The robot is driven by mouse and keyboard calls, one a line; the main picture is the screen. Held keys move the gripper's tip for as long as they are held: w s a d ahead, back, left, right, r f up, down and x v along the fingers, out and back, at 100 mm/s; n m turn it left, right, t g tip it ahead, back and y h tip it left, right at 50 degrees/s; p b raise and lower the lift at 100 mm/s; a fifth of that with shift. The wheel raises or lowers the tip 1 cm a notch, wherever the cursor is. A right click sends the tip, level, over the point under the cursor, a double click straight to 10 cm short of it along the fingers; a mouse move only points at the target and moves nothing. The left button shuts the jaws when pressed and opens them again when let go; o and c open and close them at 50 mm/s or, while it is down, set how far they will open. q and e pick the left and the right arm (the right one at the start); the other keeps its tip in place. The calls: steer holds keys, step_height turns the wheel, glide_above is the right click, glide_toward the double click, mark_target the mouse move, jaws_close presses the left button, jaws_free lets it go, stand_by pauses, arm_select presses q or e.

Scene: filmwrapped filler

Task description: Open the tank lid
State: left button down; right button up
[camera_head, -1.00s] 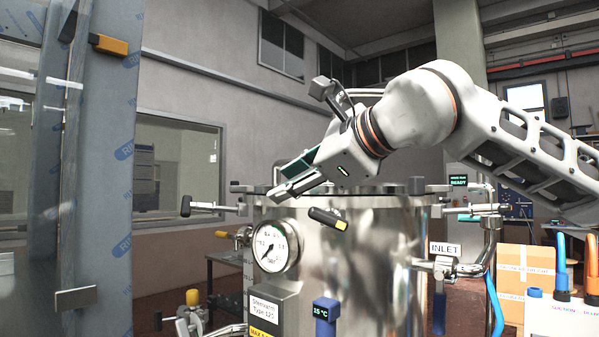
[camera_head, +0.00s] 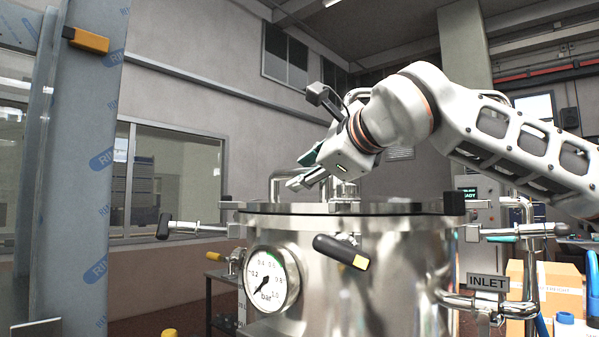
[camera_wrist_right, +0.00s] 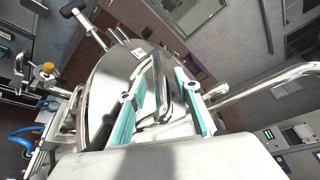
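The steel tank (camera_head: 390,265) stands upright in the centre of the head view, with a pressure gauge (camera_head: 272,279) on its front. Its flat lid (camera_head: 400,208) lies level on top and looks closed. A bent steel handle on the lid shows in the right wrist view (camera_wrist_right: 162,90). My right gripper (camera_head: 298,176) is above the lid. Its teal fingers are apart in the wrist view (camera_wrist_right: 160,82), on either side of the handle. I cannot tell whether they touch it. My left gripper is not in view.
A black-and-yellow handle (camera_head: 341,251) juts from the tank's front. A black-ended rod (camera_head: 190,228) sticks out at its left. The INLET pipe (camera_head: 500,300) and a cardboard box (camera_head: 560,290) are at the right. A film-wrapped panel (camera_head: 85,170) stands at the left.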

steer(key=shift+x, duration=1.1)
